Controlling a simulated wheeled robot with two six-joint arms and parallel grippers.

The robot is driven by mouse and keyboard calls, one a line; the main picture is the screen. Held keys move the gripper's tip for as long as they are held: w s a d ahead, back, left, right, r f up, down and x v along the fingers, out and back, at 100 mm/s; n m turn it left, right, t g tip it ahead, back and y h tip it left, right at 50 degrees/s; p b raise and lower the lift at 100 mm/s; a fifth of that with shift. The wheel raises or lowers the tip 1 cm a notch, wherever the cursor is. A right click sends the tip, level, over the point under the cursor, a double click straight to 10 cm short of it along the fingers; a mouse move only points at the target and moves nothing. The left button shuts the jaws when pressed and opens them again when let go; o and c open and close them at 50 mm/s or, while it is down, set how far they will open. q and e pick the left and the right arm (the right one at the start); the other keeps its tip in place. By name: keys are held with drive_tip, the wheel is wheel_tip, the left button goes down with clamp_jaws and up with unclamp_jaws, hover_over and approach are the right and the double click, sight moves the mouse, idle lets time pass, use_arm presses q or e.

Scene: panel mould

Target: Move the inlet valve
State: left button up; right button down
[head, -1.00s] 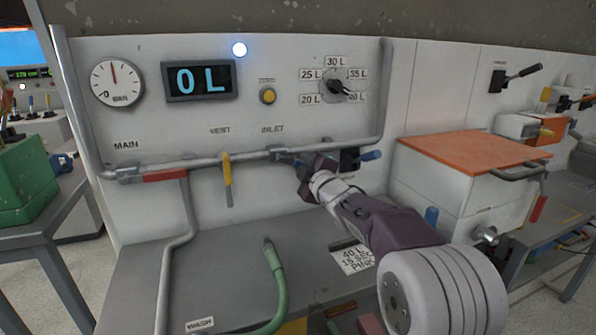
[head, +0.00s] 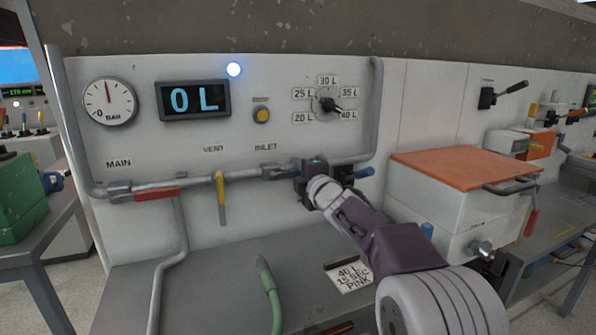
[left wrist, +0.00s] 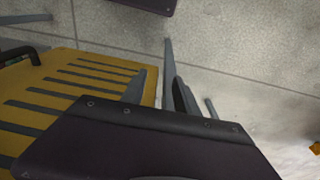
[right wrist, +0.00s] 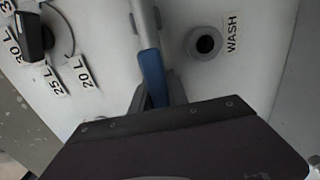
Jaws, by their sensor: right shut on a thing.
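The inlet valve (head: 277,172) sits on the grey pipe under the INLET label. Its blue handle (right wrist: 152,77) shows in the right wrist view, lying between the fingers of my right gripper (right wrist: 154,92). In the head view my right gripper (head: 312,180) is shut on this handle beside the pipe and hides much of it. The handle looks roughly in line with the pipe. My left gripper (left wrist: 160,90) shows only in the left wrist view; its fingers are apart and nothing is clearly held.
A yellow vent lever (head: 221,198) hangs down left of the inlet valve, and a red main lever (head: 157,194) lies along the pipe. The display (head: 193,100) reads 0 L. A green hose (head: 268,290) rises from the bench. An orange-lidded box (head: 465,172) stands right.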

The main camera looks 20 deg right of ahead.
drive_tip(key=shift+r, duration=0.1)
drive_tip(key=c, duration=1.3)
unclamp_jaws()
drive_tip(key=s, duration=0.9)
drive_tip(key=shift+d, duration=0.1)
